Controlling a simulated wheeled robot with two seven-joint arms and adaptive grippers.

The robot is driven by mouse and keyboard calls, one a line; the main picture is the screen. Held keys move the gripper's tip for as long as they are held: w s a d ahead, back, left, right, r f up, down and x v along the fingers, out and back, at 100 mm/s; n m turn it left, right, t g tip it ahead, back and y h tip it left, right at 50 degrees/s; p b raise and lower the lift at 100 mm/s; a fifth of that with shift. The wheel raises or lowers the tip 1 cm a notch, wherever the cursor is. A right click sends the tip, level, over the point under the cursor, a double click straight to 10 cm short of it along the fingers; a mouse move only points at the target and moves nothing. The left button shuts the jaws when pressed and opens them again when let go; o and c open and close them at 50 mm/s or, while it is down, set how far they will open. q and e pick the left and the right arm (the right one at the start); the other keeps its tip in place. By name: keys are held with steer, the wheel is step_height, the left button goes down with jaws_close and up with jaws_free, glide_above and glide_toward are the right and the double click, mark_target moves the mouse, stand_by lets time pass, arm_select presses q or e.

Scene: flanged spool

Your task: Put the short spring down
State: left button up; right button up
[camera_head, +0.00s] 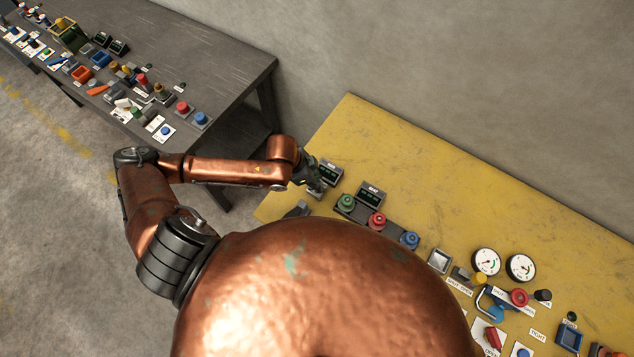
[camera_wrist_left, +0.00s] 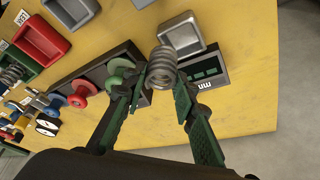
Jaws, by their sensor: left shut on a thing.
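The short spring (camera_wrist_left: 162,68) is a grey metal coil held between the fingertips of my left gripper (camera_wrist_left: 160,86) in the left wrist view. It appears beside a small grey tray (camera_wrist_left: 183,36) and in front of a dark display box (camera_wrist_left: 205,70); I cannot tell whether it touches either. In the head view my left gripper (camera_head: 317,187) is at the left end of the yellow table (camera_head: 440,165), next to the display boxes. The spring is too small to make out there. My right gripper is not in view.
A dark rack with green (camera_head: 347,203), red (camera_head: 377,220) and blue (camera_head: 410,240) spools stands beside the gripper. Gauges (camera_head: 487,261) and switches lie further right. Another coil (camera_wrist_left: 12,73) lies left in the wrist view. The yellow table's back is clear. A crowded dark table (camera_head: 210,60) stands left.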

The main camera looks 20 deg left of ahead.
mark_target(317, 179)
arm_select(q)
steer(key=w+f, duration=0.1)
steer(key=w+a+f, duration=0.1)
steer(key=f, duration=0.1)
steer(key=shift+w+a+f, duration=0.1)
steer(key=shift+w, duration=0.1)
steer(key=shift+f, duration=1.55)
steer(key=shift+f, duration=0.2)
steer(key=o, duration=1.2)
steer(key=shift+c, duration=0.2)
steer(key=v, duration=1.2)
steer(key=shift+r, duration=0.25)
